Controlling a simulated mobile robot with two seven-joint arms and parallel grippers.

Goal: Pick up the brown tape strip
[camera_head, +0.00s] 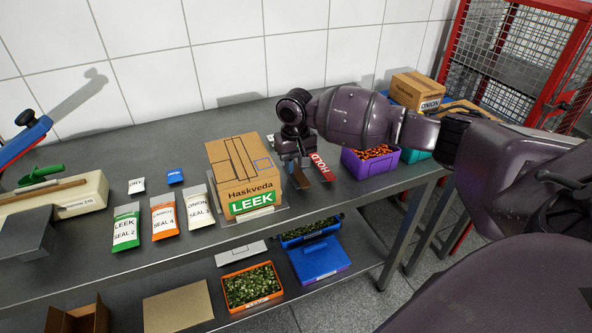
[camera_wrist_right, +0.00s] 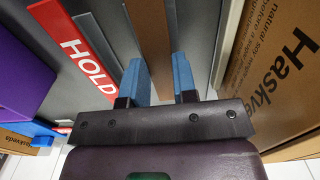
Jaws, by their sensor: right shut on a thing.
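The brown tape strip (camera_head: 301,178) lies at the table's back right, just right of the Haskveda box. In the right wrist view the brown strip (camera_wrist_right: 150,35) runs lengthwise between the two blue fingertips. My right gripper (camera_head: 293,161) points down at the table and is shut on the strip's near end; its fingertips (camera_wrist_right: 161,78) sit on either side of it. The part of the strip under the gripper is hidden. I cannot tell whether the strip is clear of the table. My left gripper is not in view.
A red HOLD strip (camera_head: 321,167) lies just right of the brown strip, with a grey strip (camera_wrist_right: 98,38) between them. The Haskveda box (camera_head: 242,175) stands close on the left. A purple bin (camera_head: 357,165) stands to the right. Labelled seal packets (camera_head: 164,217) lie further left.

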